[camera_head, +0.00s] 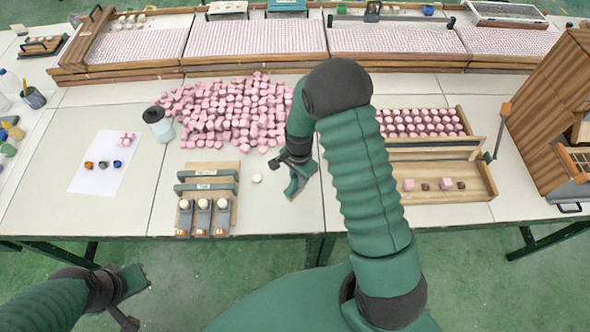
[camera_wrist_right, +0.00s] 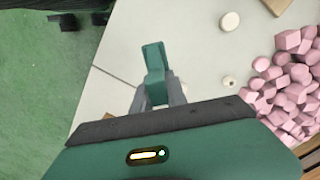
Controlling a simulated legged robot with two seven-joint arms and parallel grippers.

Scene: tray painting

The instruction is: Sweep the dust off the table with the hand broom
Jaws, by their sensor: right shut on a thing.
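My right gripper (camera_head: 290,172) is over the front middle of the pale table (camera_head: 270,215). In the right wrist view, its grey fingers (camera_wrist_right: 157,92) are shut on a green piece (camera_wrist_right: 153,57). It may be the hand broom's handle; no bristles show. My left gripper (camera_head: 138,297) is at the lower left, in front of the table edge, its fingers apart and empty. I cannot make out dust on the table. A small white round piece (camera_head: 257,178) lies left of the right gripper.
A heap of pink blocks (camera_head: 225,112) lies behind and left of the right gripper. A wooden rack (camera_head: 236,165) with grey holders stands to the left, a wooden tray (camera_head: 473,180) to the right. A cup (camera_head: 158,124) and paper (camera_head: 88,180) are farther left.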

